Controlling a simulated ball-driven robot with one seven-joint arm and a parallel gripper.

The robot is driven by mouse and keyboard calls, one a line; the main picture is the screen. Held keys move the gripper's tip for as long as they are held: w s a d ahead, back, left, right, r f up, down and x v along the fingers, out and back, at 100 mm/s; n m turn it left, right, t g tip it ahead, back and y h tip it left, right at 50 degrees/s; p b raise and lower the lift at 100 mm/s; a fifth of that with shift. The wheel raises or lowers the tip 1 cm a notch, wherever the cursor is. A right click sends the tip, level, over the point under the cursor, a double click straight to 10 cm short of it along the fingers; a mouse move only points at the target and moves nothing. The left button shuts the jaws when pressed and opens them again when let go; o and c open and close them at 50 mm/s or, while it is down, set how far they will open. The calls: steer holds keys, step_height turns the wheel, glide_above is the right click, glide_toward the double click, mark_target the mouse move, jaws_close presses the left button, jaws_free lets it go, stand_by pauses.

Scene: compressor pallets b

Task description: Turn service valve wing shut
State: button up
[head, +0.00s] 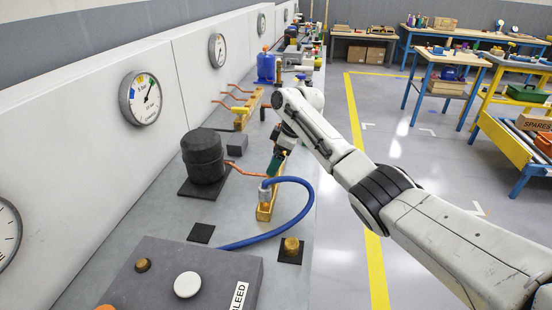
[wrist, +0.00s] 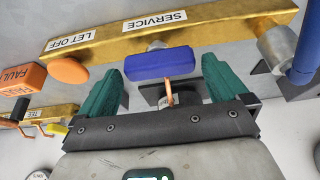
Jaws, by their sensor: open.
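The service valve's blue wing (wrist: 160,64) lies across the picture in the wrist view, on the brass manifold (wrist: 105,42) beside the label "SERVICE" (wrist: 155,21). My gripper (wrist: 162,68) is open, with one green finger to the left of the wing and one to the right. Small gaps show between the wing and both fingers. In the head view my gripper (head: 278,160) is above the far end of the brass manifold (head: 266,212). The wing is hidden there behind my gripper and arm.
An orange knob (wrist: 68,70) sits near the "LET OFF" label, left of the wing. A blue hose (head: 296,215) curves from the manifold's grey fitting (head: 265,191) over the bench. A black compressor (head: 203,157) stands left of the gripper, with a copper pipe (head: 248,171).

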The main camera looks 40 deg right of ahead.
steer(key=shift+f, duration=0.2)
steer(key=c, duration=0.8)
steer(key=shift+r, duration=0.1)
steer(key=shift+c, duration=0.2)
